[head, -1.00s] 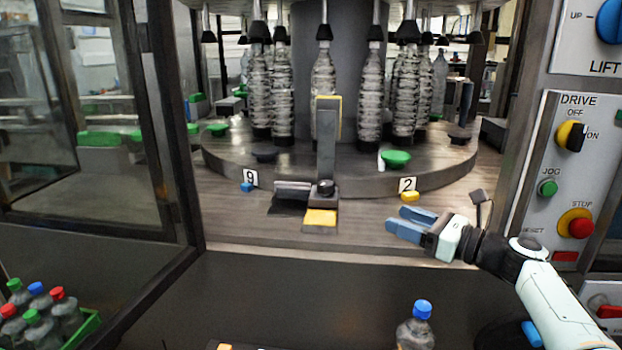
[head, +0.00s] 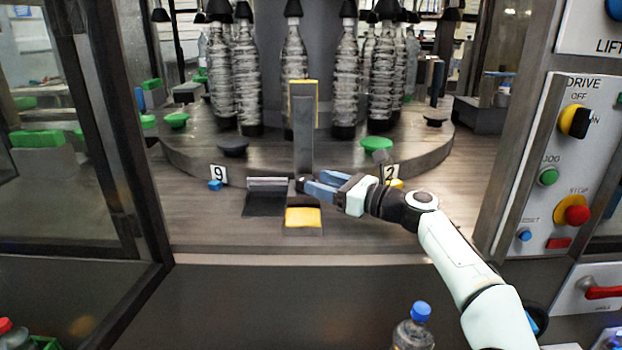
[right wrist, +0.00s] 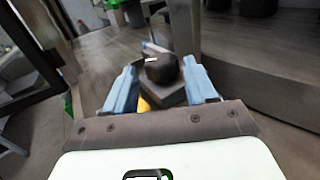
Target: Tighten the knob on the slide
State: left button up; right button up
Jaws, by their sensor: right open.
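The slide's upright grey post (head: 304,130) with a yellow top stands in front of the round bottle table, with a yellow block (head: 303,217) at its foot. The dark knob (right wrist: 162,68) sits on the slide's grey base (right wrist: 172,95) and shows between the fingers in the right wrist view. Contact cannot be told. My left gripper is not in view.
The round table (head: 270,165) carries several bottles behind the slide. Number plates 9 (head: 219,173) and 2 (head: 390,171) stand at its edge. The control panel (head: 560,165) is at the right. A blue-capped bottle (head: 414,328) stands at the front.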

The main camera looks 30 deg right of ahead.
aim_at(313, 180)
jog(key=shift+p+x, duration=0.35)
jog(key=shift+x, duration=1.45)
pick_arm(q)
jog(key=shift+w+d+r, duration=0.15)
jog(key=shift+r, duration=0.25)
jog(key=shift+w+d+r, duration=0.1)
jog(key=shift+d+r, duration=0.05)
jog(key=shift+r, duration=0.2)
pick_arm(e)
jog(key=c, duration=0.8)
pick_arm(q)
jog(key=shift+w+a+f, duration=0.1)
